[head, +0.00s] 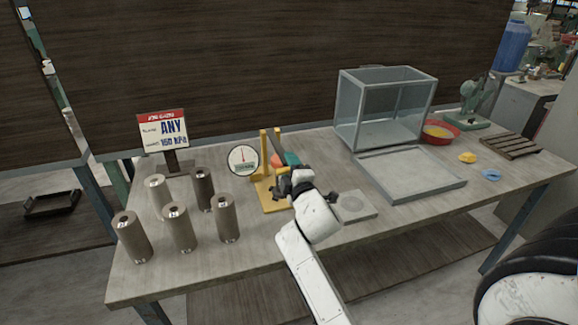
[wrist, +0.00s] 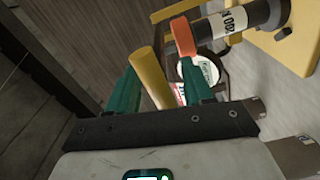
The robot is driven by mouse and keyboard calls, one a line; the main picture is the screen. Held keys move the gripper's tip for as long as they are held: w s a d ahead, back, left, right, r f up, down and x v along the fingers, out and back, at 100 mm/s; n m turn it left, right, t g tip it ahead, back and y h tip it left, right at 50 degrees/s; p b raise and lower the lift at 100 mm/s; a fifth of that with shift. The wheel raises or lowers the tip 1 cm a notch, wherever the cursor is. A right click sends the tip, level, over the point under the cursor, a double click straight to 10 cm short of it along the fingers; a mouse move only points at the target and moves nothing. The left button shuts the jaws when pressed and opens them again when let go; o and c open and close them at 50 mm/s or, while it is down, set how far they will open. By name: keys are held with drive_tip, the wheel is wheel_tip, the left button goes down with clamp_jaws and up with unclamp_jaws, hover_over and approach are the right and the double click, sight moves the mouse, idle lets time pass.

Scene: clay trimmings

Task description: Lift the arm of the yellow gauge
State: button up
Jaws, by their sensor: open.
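The yellow gauge (head: 265,183) stands on the table, with a yellow upright and base and a round white dial (head: 243,160) at its left. My gripper (head: 288,160) is at its right side and hides part of it. In the wrist view my gripper (wrist: 158,66) is open, its two green fingers apart. A yellow bar (wrist: 148,75) shows between them; I cannot tell whether it touches either finger. A black cylinder with a white label (wrist: 222,27) and an orange collar (wrist: 184,38) lies beyond the right finger. The dial is partly hidden behind that finger.
Several grey-brown cylinders (head: 179,229) stand on the left of the table, before a sign (head: 163,130). Right of my gripper are a flat grey plate (head: 353,206), a shallow tray (head: 412,174), a glass case (head: 372,118) and a red bowl (head: 451,134). The front left table edge is clear.

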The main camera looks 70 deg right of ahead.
drive_tip(key=shift+w+d, duration=0.15)
clamp_jaws()
idle(0.4)
